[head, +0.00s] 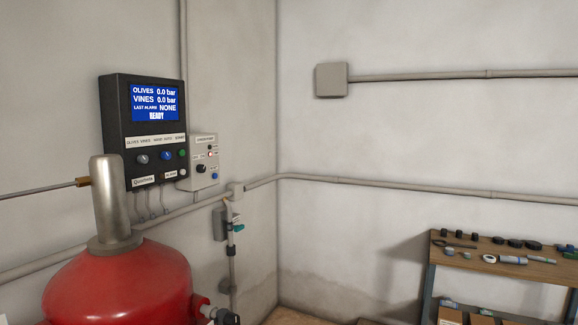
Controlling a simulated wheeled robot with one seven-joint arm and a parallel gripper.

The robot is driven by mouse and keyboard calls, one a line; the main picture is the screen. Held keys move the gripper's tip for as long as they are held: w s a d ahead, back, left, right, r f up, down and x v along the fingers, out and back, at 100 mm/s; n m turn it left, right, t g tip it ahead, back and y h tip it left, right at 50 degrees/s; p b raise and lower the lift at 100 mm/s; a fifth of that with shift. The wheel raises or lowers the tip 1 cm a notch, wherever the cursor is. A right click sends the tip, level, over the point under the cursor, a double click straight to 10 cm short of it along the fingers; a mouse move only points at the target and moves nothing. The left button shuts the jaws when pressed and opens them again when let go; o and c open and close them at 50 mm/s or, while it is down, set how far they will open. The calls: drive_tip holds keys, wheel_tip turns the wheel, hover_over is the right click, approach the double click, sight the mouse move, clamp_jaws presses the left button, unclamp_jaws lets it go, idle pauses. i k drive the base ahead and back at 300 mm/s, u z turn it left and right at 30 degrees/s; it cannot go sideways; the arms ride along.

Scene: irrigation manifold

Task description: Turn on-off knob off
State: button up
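A small light-grey control box (204,144) is on the left wall near the corner. It has a black knob (201,168), a blue button (214,175) and small indicators, one of them red. Its lettering is too small to read surely, so I cannot tell whether this is the on-off knob or which way it points. My gripper is out of view.
A red tank (120,285) with a metal neck (108,205) stands at lower left, in front of the wall. A pipe with a teal-handled valve (238,227) runs below the boxes. A workbench (490,243) with small parts is at lower right.

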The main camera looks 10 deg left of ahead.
sight(201, 169)
drive_tip(key=z, duration=0.35)
drive_tip(key=i, duration=1.55)
drive_tip(key=u, duration=0.5)
drive_tip(key=i, duration=1.2)
drive_tip(key=u, duration=1.3)
drive_tip(key=i, duration=0.5)
drive_tip(key=u, duration=0.35)
